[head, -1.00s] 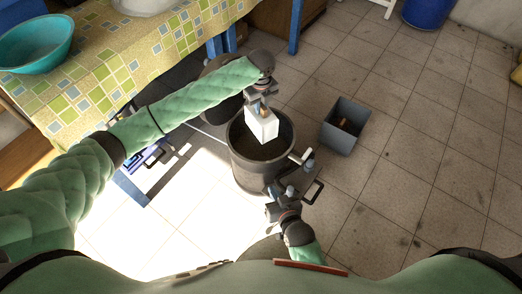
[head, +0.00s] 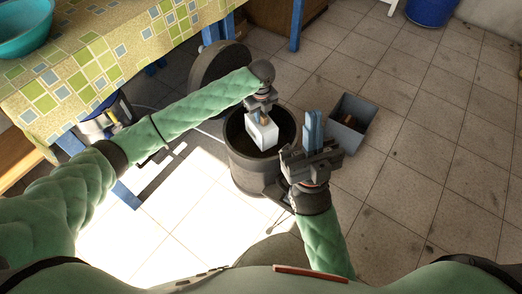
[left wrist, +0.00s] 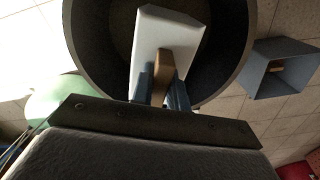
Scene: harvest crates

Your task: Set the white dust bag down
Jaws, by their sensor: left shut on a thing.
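The white dust bag (head: 262,133) is a pale block with a tan tab. My left gripper (head: 263,112) is shut on that tab, and the bag hangs below it over the open mouth of a dark round drum (head: 250,176). In the left wrist view the bag (left wrist: 165,35) shows between the blue fingers (left wrist: 160,85), with the drum's rim (left wrist: 240,50) around it. Whether the bag touches the drum's inside is hard to tell. My right gripper (head: 313,125) is beside the drum's right rim, its blue fingers upright, close together and empty.
A small grey bin (head: 352,142) with something brown inside stands right of the drum; it also shows in the left wrist view (left wrist: 265,85). A dark round lid-like disc (head: 220,68) is behind the drum. A table (head: 80,80) with a patterned cloth is at left. Tiled floor is clear at right.

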